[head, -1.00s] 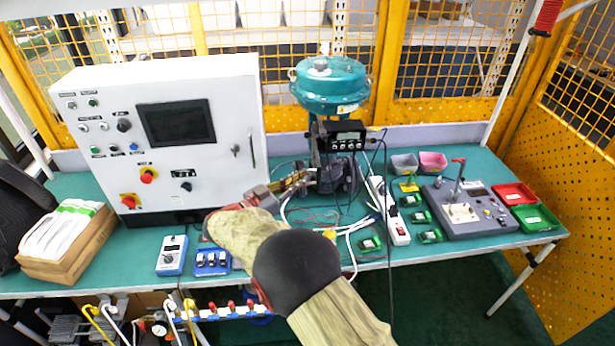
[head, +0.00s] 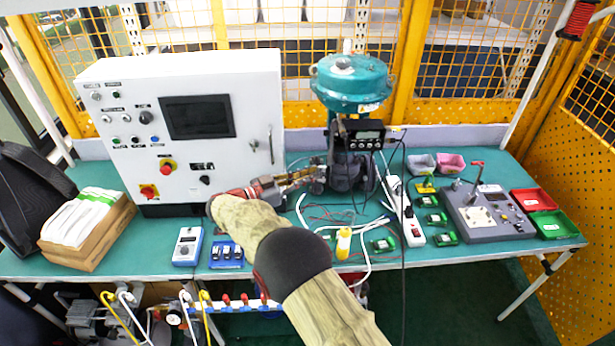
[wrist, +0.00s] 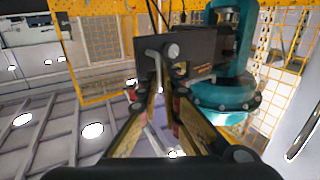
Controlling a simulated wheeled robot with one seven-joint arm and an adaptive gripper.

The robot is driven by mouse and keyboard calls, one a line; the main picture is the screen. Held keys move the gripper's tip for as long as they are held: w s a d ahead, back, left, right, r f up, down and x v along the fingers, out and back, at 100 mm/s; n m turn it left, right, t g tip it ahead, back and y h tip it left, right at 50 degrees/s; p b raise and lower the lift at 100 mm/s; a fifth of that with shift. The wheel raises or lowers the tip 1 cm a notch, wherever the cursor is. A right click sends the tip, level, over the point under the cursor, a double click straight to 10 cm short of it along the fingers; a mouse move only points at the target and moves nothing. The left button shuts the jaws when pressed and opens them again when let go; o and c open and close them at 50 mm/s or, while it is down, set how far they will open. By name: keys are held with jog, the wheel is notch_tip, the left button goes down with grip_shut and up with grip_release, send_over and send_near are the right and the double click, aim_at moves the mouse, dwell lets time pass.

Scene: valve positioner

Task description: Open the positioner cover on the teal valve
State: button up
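The teal valve (head: 350,84) stands upright at the back of the bench, with a round teal top. The black positioner (head: 357,135), with a small display and a row of buttons, is mounted on its front. In the wrist view the dark positioner box (wrist: 205,52) lies just beyond my fingertips, with a grey bent lever and round knob on it; the teal valve body (wrist: 222,92) is to the right. My gripper (head: 320,174) is left of and below the positioner. In the wrist view its fingers (wrist: 166,95) show a narrow gap, with nothing visibly held. Contact cannot be told.
A white control cabinet (head: 190,130) stands close left of my gripper. A grey test box (head: 484,210) and red and green trays are at right. Yellow mesh fencing is behind.

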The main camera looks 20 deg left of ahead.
jog(key=shift+o, duration=1.2)
jog(key=w, duration=0.2)
jog(key=shift+w+d+r, duration=0.35)
jog(key=shift+w+r, duration=0.05)
jog(key=shift+o, duration=0.7)
jog(key=shift+s, duration=0.1)
jog(key=shift+o, duration=0.5)
jog(key=shift+s+f, duration=0.1)
jog(key=shift+f, duration=0.2)
jog(key=shift+s+a, duration=0.15)
jog(key=shift+s, duration=0.05)
jog(key=v, duration=1.1)
jog(key=shift+s+a, duration=0.3)
jog(key=shift+f, duration=0.1)
